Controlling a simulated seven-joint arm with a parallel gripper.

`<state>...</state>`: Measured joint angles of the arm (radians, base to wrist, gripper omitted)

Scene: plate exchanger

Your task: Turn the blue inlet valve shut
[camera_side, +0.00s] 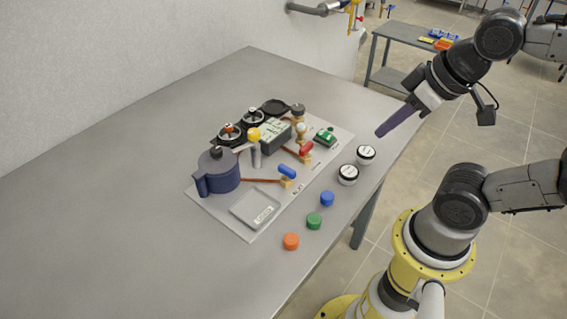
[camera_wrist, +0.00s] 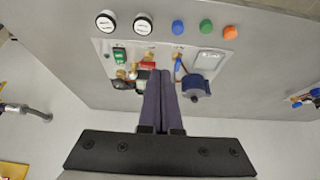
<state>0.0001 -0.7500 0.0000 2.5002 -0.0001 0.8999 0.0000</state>
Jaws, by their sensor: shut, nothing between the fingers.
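The blue inlet valve (camera_side: 287,172) has a blue handle on a brass body, fitted on a copper pipe on the grey board (camera_side: 232,219). The handle looks to lie roughly across or at an angle to the pipe; I cannot tell exactly. In the wrist view the blue valve (camera_wrist: 178,65) is just right of the fingertips. My gripper (camera_side: 380,133) has long purple fingers, pressed together and empty. It is up in the air near the table's right edge, well apart from the valve. The fingers also show in the wrist view (camera_wrist: 161,73).
A red-handled valve (camera_side: 305,149) sits behind the blue one. A dark blue pot (camera_side: 218,170) and a yellow ball-topped lever (camera_side: 254,135) stand on the board. White jars (camera_side: 348,175) and blue, green and orange caps (camera_side: 314,221) lie in front. The table's left side is clear.

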